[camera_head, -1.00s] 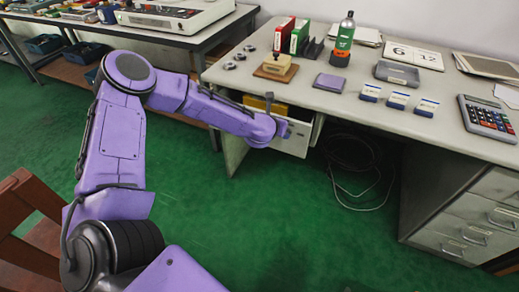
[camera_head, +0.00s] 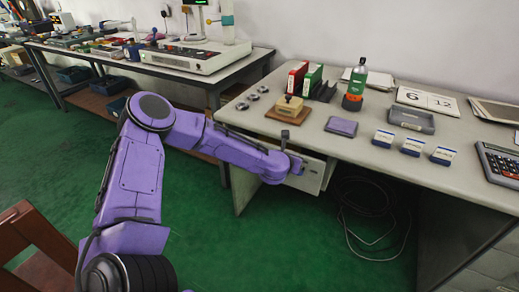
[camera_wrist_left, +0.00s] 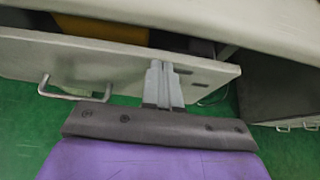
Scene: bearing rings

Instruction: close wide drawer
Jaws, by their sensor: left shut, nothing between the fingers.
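The wide drawer (camera_head: 315,177) is under the left part of the desk, its pale front mostly behind my left arm. In the left wrist view, the drawer front (camera_wrist_left: 85,65) spans the picture, with a metal handle (camera_wrist_left: 72,94) at its left. A gap above its top edge shows the drawer partly open, with yellow and dark contents inside. My left gripper (camera_head: 297,166) is at the drawer front. Its fingers (camera_wrist_left: 157,68) are shut and empty, overlapping the panel right of the handle; I cannot tell if they touch it. My right gripper is out of view.
Cables (camera_head: 365,225) lie beneath the desk. A brown chair (camera_head: 35,240) stands at lower left.

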